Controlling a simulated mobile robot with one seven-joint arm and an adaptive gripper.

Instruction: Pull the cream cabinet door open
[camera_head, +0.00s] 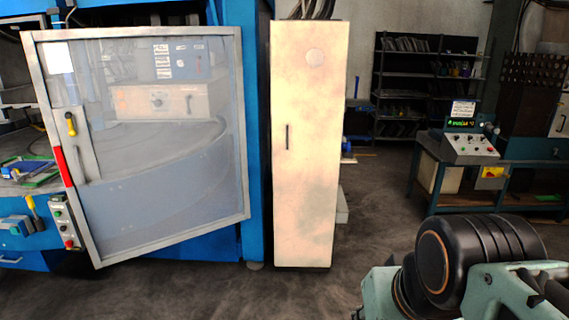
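The cream cabinet (318,205) stands upright on the floor near the middle of the view, tall and narrow. Its door faces me and looks closed. A short dark vertical handle (287,136) sits on the door's left side, about halfway up. A pale round mark shows near the top of the door. My arm's black and pale green links fill the lower right corner, to the right of and nearer than the cabinet. My gripper's fingertips cannot be made out, so its opening does not show.
A blue machine with a grey-framed clear door (170,200), tilted, stands close on the cabinet's left. A green bench with a control box (465,148) is at right. Dark shelves (412,95) stand behind. The dark floor before the cabinet (290,295) is clear.

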